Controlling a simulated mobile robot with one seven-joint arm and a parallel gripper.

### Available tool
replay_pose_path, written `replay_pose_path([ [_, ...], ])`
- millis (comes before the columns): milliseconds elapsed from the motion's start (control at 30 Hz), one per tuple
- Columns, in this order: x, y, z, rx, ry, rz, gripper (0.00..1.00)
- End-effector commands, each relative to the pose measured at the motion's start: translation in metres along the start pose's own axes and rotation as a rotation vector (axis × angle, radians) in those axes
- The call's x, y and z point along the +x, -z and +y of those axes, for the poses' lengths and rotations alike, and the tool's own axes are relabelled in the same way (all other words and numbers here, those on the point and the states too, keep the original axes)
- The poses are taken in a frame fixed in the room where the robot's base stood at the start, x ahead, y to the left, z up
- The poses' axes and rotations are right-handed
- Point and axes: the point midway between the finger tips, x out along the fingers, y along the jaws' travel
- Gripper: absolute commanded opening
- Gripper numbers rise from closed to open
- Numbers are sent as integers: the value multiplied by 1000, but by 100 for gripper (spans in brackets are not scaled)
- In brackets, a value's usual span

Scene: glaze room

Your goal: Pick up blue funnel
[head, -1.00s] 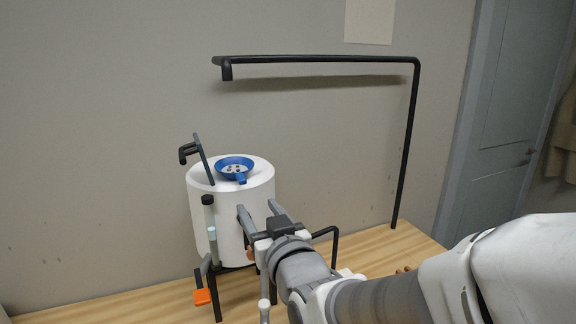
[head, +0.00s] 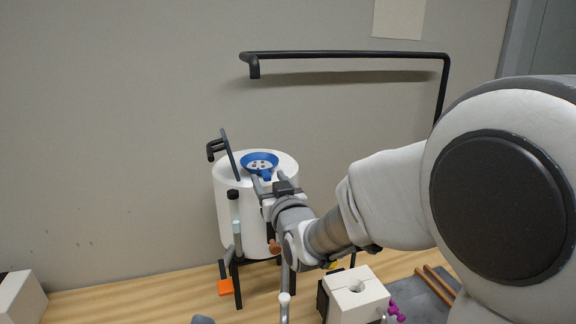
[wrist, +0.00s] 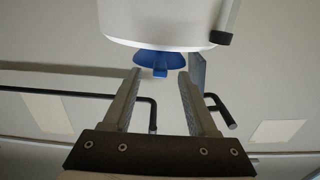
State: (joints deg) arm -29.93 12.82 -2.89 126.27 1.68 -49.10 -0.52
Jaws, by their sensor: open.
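The blue funnel (head: 259,161) lies on top of the white cylindrical vessel (head: 238,215), with its blue tab towards me. My gripper (head: 267,180) is at the front of the vessel's top, close to the tab, with its fingers pointing at the funnel. In the wrist view the gripper (wrist: 159,75) is open, and the funnel (wrist: 160,60) shows beyond and between the fingertips, its tab in the middle. The wrist view looks upside down, with the vessel (wrist: 160,22) at the top. I cannot tell whether a fingertip touches the tab.
A black pipe frame (head: 350,55) arches above to the right. An orange piece (head: 225,287) lies by the vessel's leg. A white block (head: 356,293) and purple item (head: 396,311) stand at front right.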

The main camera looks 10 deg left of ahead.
Motion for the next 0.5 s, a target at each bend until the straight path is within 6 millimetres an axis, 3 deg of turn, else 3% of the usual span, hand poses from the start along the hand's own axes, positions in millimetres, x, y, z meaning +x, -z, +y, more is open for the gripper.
replay_pose_path([
  [200, 23, 2, 0, 1, 0, -1, 58],
  [500, 26, 1, 0, 1, 0, 0, 58],
])
